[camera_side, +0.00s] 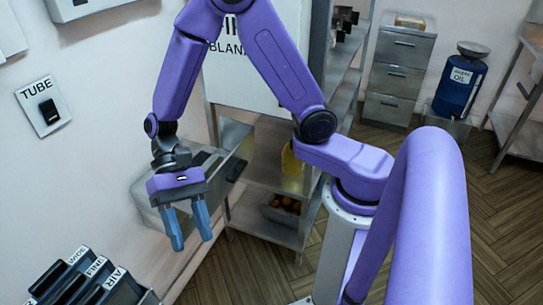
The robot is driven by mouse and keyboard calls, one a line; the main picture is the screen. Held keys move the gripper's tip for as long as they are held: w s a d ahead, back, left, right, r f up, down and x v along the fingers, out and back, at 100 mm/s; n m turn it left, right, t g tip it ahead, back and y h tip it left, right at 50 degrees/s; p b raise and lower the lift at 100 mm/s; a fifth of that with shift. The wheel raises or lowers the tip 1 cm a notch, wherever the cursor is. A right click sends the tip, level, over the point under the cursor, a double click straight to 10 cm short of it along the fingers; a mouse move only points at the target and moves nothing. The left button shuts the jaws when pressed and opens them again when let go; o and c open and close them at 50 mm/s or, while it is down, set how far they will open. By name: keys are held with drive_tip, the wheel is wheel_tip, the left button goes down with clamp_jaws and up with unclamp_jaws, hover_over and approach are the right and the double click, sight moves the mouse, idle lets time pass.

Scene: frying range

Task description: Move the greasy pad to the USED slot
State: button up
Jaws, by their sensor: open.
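My gripper (191,238) hangs pointing down at the left, its two blue fingers apart with nothing between them. A grey metal bin or tray (160,212) with dark items in it is behind my gripper. A rack (150,297) at the lower left holds several dark upright pieces with white labels, which seem to read WIDE, FINE or similar, and AIR. My gripper is above and to the right of this rack, apart from it. I cannot make out a greasy pad or a slot marked USED.
A wall plate (45,107) marked TUBE holds a black piece. A metal shelf unit (268,190) stands behind my arm, with a yellow item (292,165) on it. A grey drawer cabinet (398,72) and blue oil drum (461,82) stand at the back right. Open wooden floor lies between.

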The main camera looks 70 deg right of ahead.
drive_tip(key=s+d+r+n+t+h, duration=0.2)
drive_tip(key=s+d+n, duration=0.3)
drive_tip(key=d+n, duration=0.3)
drive_tip(key=s+d+r+n+t+h, duration=0.3)
drive_tip(key=d+n, duration=0.5)
drive_tip(key=d, duration=0.3)
drive_tip(key=shift+s+r+t+h, duration=0.25)
drive_tip(key=shift+s+t+h, duration=0.45)
drive_tip(key=shift+s+t, duration=0.45)
drive_tip(key=shift+w+a+f, duration=0.1)
drive_tip(key=shift+w, duration=0.1)
drive_tip(key=shift+c, duration=0.3)
